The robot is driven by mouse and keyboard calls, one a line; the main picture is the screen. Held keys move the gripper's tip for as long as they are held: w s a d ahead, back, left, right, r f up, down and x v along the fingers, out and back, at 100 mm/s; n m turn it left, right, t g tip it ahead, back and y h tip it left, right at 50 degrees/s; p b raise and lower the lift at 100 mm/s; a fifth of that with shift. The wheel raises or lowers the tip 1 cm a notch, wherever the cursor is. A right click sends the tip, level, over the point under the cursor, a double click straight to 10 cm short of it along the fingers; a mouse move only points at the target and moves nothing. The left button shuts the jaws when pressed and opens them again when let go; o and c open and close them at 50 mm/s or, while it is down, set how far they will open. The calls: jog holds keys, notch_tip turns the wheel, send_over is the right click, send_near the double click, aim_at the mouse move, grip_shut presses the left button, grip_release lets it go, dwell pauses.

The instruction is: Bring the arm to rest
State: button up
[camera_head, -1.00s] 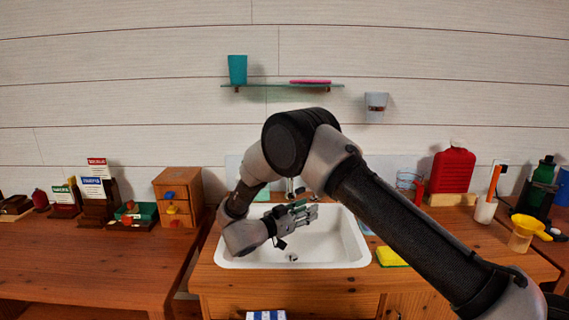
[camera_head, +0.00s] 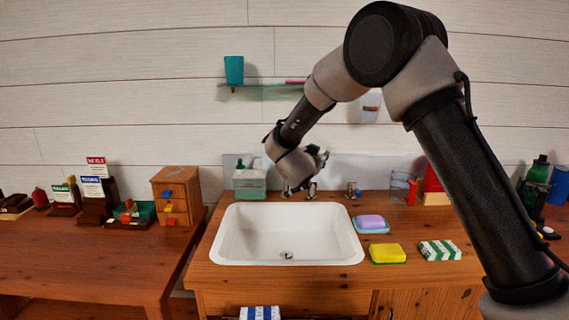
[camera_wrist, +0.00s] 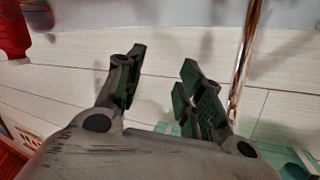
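My gripper (camera_head: 312,186) is at the back edge of the sink, in front of the wall and close to the faucet. In the wrist view my gripper (camera_wrist: 157,88) has its two fingers apart with nothing between them. A shiny metal pipe (camera_wrist: 245,55), perhaps part of the faucet, stands beside the right finger. In the head view my arm is bent up high, its elbow near the top of the picture, and it hides part of the wall and counter.
The white sink (camera_head: 228,262) is empty. A purple soap (camera_head: 370,221), a yellow sponge (camera_head: 388,253) and a green-white box (camera_head: 440,250) lie on the right counter. A teal-topped dispenser (camera_head: 249,183) stands behind the sink. A shelf holds a teal cup (camera_head: 234,70).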

jog(key=s+d+r+n+y, duration=0.2)
jog(key=d+r+y, duration=0.2)
jog(key=r, duration=0.4)
jog(key=s+d+r+n+g+y, duration=0.2)
jog(key=s+d+r, duration=0.1)
jog(key=s, duration=0.3)
jog(key=s+d+r+n+g+y, duration=0.1)
jog(key=s+d+r+n+y, duration=0.15)
jog(key=s, duration=0.35)
jog(key=s+d+f+g+h, duration=0.1)
jog(key=s+d, duration=0.4)
jog(key=s, duration=0.6)
jog(key=s+d+f+g+h, duration=0.1)
jog(key=s+d+f+g, duration=0.3)
jog(key=s, duration=0.7)
jog(key=s+d+f+g+h, duration=0.1)
jog(key=s+d+f+g, duration=0.2)
jog(key=s+d, duration=0.4)
jog(key=s, duration=0.5)
jog(key=shift+n, duration=0.35)
jog(key=shift+d, duration=0.1)
